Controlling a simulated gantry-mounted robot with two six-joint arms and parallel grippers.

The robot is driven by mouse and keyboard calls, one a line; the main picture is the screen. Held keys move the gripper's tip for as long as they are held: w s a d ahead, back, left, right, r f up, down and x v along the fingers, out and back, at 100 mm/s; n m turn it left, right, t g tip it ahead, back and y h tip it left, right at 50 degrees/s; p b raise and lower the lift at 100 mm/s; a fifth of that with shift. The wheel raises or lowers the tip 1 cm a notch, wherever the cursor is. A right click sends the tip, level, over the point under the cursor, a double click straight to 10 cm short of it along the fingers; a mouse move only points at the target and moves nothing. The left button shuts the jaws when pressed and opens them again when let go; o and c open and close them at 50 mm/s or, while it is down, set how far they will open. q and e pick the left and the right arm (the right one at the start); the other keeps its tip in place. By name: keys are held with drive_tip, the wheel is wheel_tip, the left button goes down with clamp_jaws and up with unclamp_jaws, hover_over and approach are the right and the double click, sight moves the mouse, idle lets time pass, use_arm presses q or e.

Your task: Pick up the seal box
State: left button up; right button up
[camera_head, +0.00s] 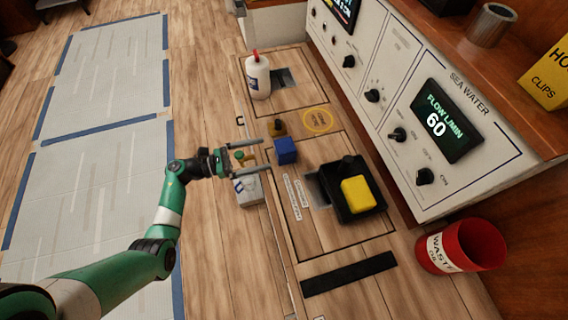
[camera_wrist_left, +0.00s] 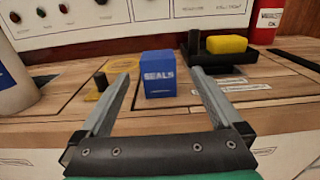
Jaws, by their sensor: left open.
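The seal box is a small blue box (camera_head: 286,150) on the wooden bench top. In the left wrist view the blue box (camera_wrist_left: 158,74) stands upright with "SEALS" on its front face. My left gripper (camera_head: 272,156) is open, its fingers pointing toward the box. In the left wrist view the two fingers (camera_wrist_left: 158,85) lie one on each side of the box's image, with nothing between them touching it that I can see. The exact gap to the box is hard to tell. My right gripper is not in view.
A white bottle (camera_head: 258,78) stands at the back left. A small yellow-and-black item (camera_head: 278,128) sits beside the box. A black tray (camera_head: 374,208) with a yellow block (camera_head: 357,194) is to the right. A red waste bin (camera_head: 460,247) and the control panel (camera_head: 400,120) border the bench.

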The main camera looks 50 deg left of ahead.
sight(294, 147)
use_arm(q)
drive_tip(key=shift+a+f, duration=0.25)
drive_tip(key=shift+w+a+r, duration=0.15)
drive_tip(key=shift+r, duration=0.05)
drive_tip(key=b+x, duration=0.1)
drive_tip(key=x, duration=0.5)
drive_tip(key=shift+w+b, duration=0.1)
drive_tip(key=shift+b, duration=0.2)
drive_tip(key=shift+w, duration=0.15)
drive_tip(key=x, duration=0.1)
drive_tip(key=b+x, duration=0.1)
drive_tip(key=x, duration=0.1)
drive_tip(key=b+x, duration=0.1)
drive_tip(key=x, duration=0.1)
drive_tip(key=shift+s+d+f, duration=0.2)
drive_tip(key=shift+d+f, duration=0.2)
drive_tip(key=shift+w, duration=0.15)
drive_tip(key=shift+r, duration=0.1)
drive_tip(key=shift+c, duration=0.2)
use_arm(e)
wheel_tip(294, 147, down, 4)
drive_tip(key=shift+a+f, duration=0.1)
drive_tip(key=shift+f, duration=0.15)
use_arm(q)
drive_tip(key=c, duration=1.4)
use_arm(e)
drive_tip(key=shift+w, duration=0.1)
